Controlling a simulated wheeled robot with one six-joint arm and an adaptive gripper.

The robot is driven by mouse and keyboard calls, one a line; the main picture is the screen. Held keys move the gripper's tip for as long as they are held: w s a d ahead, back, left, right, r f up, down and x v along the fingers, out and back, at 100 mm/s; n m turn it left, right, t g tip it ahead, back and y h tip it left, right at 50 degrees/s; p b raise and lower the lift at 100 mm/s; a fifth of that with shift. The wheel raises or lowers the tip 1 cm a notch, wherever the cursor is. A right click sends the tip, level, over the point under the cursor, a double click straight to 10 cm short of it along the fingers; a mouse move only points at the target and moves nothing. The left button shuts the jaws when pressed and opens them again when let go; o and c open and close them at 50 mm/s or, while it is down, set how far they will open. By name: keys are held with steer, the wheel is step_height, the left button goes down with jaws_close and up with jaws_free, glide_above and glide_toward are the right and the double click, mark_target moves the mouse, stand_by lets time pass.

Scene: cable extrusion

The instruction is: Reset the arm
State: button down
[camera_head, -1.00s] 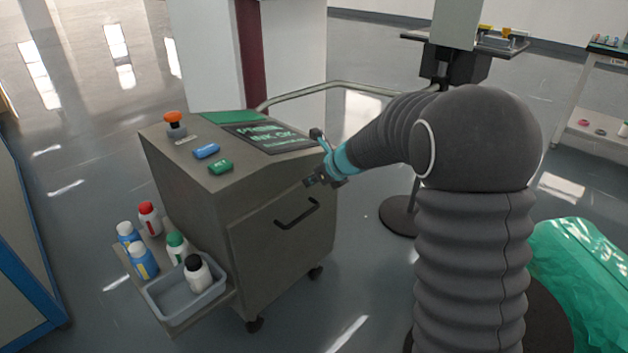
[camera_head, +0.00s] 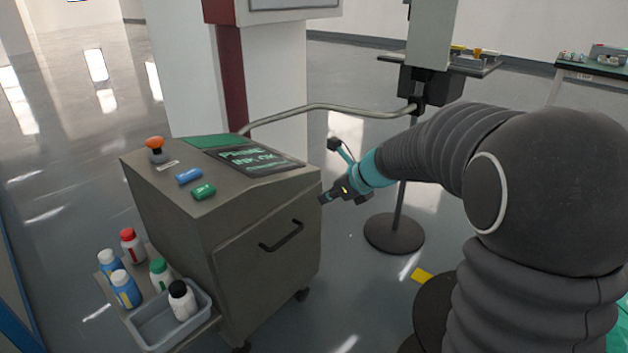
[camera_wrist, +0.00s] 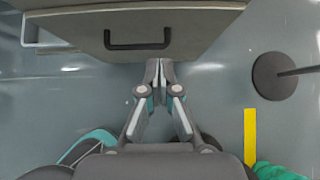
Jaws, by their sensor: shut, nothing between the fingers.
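My gripper (camera_head: 327,197) is at the right side of the grey ink cabinet in the head view, in front of its screen end. In the wrist view my gripper (camera_wrist: 159,65) points toward the cabinet front, with its fingers together and nothing between them. The cabinet's dark handle (camera_wrist: 137,46) lies up and to the left of the fingertips in the wrist view. My arm curves in from the right in the head view. Whether the fingertips touch the cabinet is hard to tell.
The cabinet (camera_head: 225,235) carries an orange knob (camera_head: 155,143), a blue button (camera_head: 189,176) and a green button (camera_head: 204,191). Several bottles stand on its side shelf, with a black-capped one in a grey tray (camera_head: 157,331). A round stand base (camera_head: 394,233) is behind my arm.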

steer(key=s+d+f+n+g+h, duration=0.2)
steer(key=s+f+n+g, duration=0.15)
steer(key=s+n, duration=0.9)
steer(key=s+d+r+n+t+h, duration=0.1)
steer(key=s+d+r+n+h, duration=0.1)
steer(key=s+n, duration=0.5)
steer(key=s+d+r+n+t+h, duration=0.1)
steer(key=s+d+r+n+h, duration=0.1)
steer(key=s+n, duration=0.5)
steer(key=s+d+r, duration=0.1)
steer(key=s+r, duration=0.1)
steer(key=s, duration=0.4)
steer(key=shift+t, duration=0.35)
